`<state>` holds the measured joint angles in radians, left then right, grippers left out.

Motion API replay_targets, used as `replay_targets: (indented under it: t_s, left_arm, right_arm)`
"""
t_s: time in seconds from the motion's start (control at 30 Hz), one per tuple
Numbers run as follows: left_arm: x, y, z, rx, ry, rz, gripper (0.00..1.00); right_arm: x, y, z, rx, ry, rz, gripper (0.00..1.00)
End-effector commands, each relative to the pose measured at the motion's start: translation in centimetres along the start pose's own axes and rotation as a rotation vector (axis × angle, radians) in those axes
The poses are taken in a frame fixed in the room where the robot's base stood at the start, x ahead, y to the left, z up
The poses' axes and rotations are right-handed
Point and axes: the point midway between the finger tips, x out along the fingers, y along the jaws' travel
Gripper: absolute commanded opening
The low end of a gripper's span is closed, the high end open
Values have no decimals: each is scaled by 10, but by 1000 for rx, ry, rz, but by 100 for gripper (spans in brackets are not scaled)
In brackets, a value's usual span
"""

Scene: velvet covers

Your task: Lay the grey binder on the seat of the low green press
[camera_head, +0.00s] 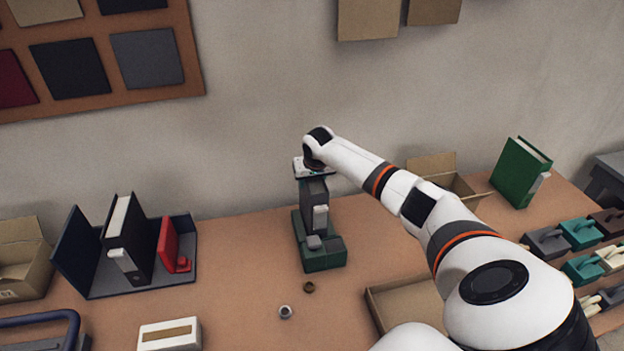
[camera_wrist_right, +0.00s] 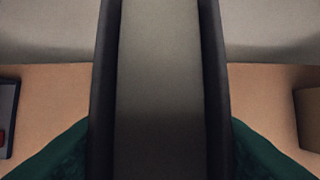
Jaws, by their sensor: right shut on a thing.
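The grey binder (camera_head: 309,198) is upright in the head view, with a pale label on its spine. My right gripper (camera_head: 313,174) is shut on the binder's top from above. In the right wrist view the grey binder (camera_wrist_right: 160,95) fills the space between the two dark fingers (camera_wrist_right: 158,120). The low green press (camera_head: 322,258) is directly below the binder, and its green edges (camera_wrist_right: 62,155) show in the wrist view. I cannot tell whether the binder's lower edge touches the seat, which is partly hidden by it. My left gripper is not in view.
A dark stand (camera_head: 150,285) with a black binder (camera_head: 128,240) and a red piece is at left. A green binder (camera_head: 521,172) stands at right. An open box (camera_head: 445,180) and a shallow tray (camera_head: 405,305) are near my right arm. Two small rings lie before the press.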

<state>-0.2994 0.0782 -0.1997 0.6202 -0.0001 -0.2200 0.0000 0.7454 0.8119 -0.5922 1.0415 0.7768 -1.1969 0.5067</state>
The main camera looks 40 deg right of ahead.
Motion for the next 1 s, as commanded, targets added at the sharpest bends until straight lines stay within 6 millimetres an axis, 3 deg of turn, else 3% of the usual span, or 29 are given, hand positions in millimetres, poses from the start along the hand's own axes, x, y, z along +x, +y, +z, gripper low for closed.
replay_targets:
  t_s: [0.03, 0.07, 0.2, 0.47, 0.63, 0.77, 1.0]
  left_arm:
    - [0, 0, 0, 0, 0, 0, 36]
    - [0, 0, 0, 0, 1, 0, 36]
    - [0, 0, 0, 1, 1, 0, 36]
    - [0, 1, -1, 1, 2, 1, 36]
    - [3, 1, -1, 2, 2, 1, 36]
    - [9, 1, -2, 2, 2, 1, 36]
    - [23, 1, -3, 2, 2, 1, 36]
  right_arm:
    - [-1, 0, 1, 0, -3, 1, 0]
    - [-1, 0, 1, 0, -3, 1, 50]
    - [-1, 0, 1, 0, -2, 1, 73]
    - [0, 0, -1, -1, 1, -1, 73]
    - [-9, 0, 0, -2, -1, 1, 73]
    - [-29, 0, 0, -3, -5, 1, 73]
    - [-80, 0, 0, -1, -6, 1, 73]
